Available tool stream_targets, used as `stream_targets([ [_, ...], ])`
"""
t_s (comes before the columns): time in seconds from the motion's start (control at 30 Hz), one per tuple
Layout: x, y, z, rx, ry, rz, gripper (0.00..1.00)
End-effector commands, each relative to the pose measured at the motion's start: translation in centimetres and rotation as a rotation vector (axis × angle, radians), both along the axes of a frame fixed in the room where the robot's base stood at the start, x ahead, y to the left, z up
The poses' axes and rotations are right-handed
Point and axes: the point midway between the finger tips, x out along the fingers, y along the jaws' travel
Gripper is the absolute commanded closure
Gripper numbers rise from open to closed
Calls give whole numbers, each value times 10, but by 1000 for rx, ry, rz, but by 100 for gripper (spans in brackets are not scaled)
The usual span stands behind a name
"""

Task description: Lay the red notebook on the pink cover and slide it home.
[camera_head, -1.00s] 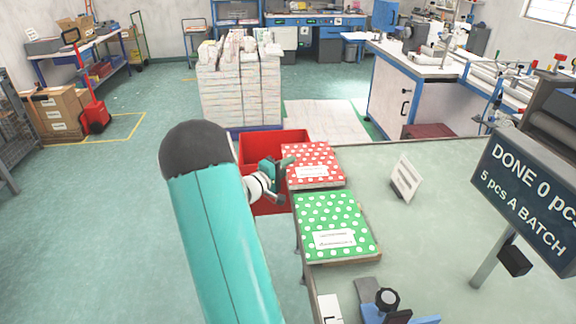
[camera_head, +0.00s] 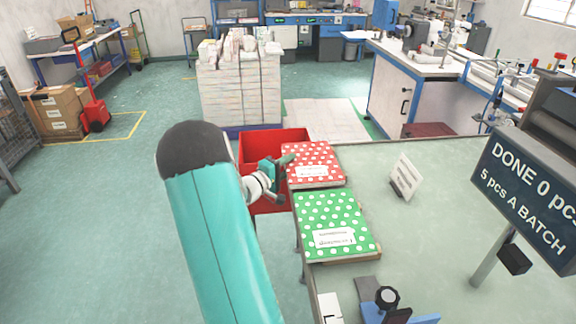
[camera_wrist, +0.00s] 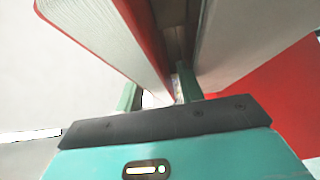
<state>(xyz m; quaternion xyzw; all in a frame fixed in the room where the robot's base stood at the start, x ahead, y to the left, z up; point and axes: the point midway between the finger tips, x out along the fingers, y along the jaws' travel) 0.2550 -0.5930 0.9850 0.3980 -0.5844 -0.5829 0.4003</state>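The red notebook (camera_head: 322,152) with white dots and a white label lies flat at the table's far left corner. My gripper (camera_head: 281,179) is at its left edge, one finger near the top and one lower. In the wrist view, the notebook's pages and red cover (camera_wrist: 100,40) reach down between my two fingers (camera_wrist: 158,90). The fingers stand apart, and a gap shows beside the right finger. I see no pink cover in either view.
A green dotted notebook (camera_head: 335,215) lies just nearer on the table (camera_head: 440,200). A red crate (camera_head: 262,150) stands behind my gripper, beside the table. A small white card stand (camera_head: 403,178) and a sign (camera_head: 530,190) are to the right. The table's middle is clear.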

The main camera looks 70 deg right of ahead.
Motion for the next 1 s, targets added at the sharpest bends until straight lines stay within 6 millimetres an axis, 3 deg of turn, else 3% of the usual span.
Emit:
stream_targets([
  [1.0,41,24,-2,4,0,4,55],
])
